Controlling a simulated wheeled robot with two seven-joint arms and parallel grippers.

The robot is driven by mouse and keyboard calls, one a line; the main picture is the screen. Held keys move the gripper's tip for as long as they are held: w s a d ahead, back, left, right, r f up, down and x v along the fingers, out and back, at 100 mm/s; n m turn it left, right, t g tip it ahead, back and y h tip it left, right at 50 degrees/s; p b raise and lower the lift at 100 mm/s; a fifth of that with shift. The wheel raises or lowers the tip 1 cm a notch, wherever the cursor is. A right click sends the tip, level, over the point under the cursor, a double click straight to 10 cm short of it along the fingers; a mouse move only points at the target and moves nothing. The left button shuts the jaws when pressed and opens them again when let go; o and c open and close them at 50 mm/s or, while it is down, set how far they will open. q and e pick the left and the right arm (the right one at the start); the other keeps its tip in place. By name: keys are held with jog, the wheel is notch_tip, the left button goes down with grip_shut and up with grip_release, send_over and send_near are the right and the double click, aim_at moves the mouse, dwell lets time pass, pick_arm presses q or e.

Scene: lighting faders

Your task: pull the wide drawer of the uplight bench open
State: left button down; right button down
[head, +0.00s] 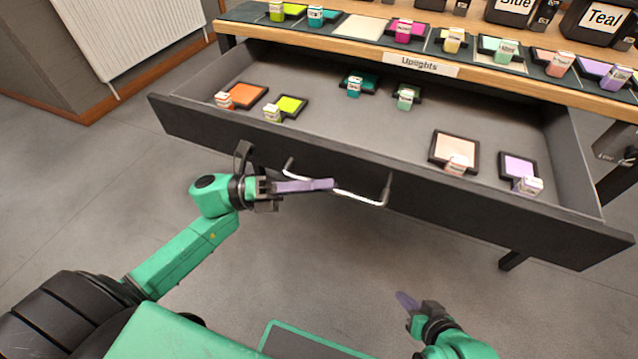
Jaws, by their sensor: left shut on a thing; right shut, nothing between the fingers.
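The wide dark drawer (290,167) of the uplight bench stands well open under the tabletop, whose front edge carries an "Uplights" label (421,65). A pale bar handle (361,197) runs across the middle of the drawer front. My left gripper (325,185) is shut on the handle, with its purple fingers covering part of the bar. My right gripper (403,298) is shut and empty, low in the picture, apart from the drawer and over the floor.
Several coloured filter squares with small labelled blocks, such as an orange one (247,94), lie inside the drawer. More stand on the wooden bench top (540,78). A white radiator (135,35) is at the upper left. Grey floor (300,265) is clear below the drawer.

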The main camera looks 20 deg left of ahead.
pick_arm(q)
jog(key=shift+s, duration=0.25)
pick_arm(e)
jog(key=shift+s, duration=0.25)
pick_arm(q)
jog(key=c, duration=0.8)
grip_release()
jog(key=shift+c, duration=0.2)
pick_arm(e)
jog(key=shift+f, duration=0.1)
pick_arm(q)
jog(key=v, duration=1.4)
jog(key=shift+a, duration=0.3)
pick_arm(e)
jog(key=shift+s+d, duration=0.1)
jog(key=shift+d, duration=0.1)
jog(key=shift+a, duration=0.1)
